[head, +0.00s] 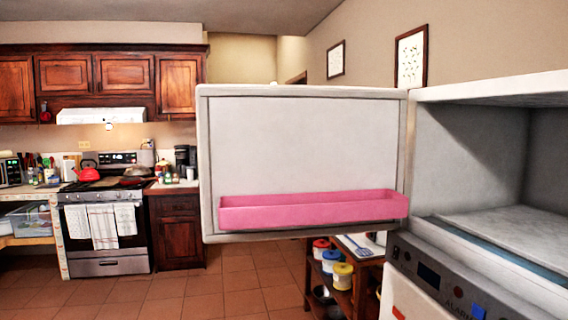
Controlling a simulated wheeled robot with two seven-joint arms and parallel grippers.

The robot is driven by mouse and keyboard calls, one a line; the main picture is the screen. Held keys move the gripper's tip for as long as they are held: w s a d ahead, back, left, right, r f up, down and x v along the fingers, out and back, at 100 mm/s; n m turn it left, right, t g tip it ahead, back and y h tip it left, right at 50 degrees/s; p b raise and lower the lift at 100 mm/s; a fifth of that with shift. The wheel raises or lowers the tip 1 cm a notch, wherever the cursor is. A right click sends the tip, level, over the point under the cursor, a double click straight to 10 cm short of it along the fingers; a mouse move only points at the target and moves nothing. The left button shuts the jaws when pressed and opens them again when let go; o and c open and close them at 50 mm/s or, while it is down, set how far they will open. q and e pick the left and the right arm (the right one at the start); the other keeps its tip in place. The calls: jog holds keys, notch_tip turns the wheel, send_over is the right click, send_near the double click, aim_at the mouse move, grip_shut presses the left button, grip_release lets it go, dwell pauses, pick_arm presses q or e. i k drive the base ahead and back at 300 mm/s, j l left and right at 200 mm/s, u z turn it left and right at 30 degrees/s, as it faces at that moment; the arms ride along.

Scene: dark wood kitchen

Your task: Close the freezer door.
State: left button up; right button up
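The freezer door (300,140) stands wide open in the middle of the head view, with its white inner side facing me. A pink shelf bin (310,210) runs along the lower part of the door. The door's right edge meets the freezer body at the hinge side. The freezer compartment (470,165) at the right is open and its visible part is empty. A control panel (450,285) with a dark display lies below the compartment. Neither of my grippers is in view.
A wooden shelf cart (340,290) with several coloured-lid jars stands beyond the door, below it. A stove (103,220) and wooden cabinets (178,230) are at the far left. The tiled floor (190,295) between is clear.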

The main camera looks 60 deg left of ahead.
aim_at(276, 162)
jog(key=k+j+z, duration=0.1)
jog(key=j, duration=0.35)
jog(key=k+j+z, duration=0.1)
jog(key=j, duration=0.35)
jog(key=k+j, duration=0.15)
jog(key=j, duration=0.25)
jog(key=k+j+z, duration=0.15)
jog(key=j, duration=0.3)
jog(key=k+j+z, duration=0.1)
jog(key=j, duration=0.3)
jog(key=k+j+z, duration=0.1)
jog(key=j, duration=0.3)
jog(key=k+j+z, duration=0.1)
jog(key=k+j, duration=0.15)
jog(key=i+j+z, duration=0.15)
jog(key=j, duration=0.8)
jog(key=j+z, duration=0.2)
jog(key=j, duration=0.75)
jog(key=k+j, duration=0.1)
jog(key=j, duration=0.35)
jog(key=k+z, duration=0.25)
jog(key=i+j, duration=0.05)
jog(key=i, duration=0.05)
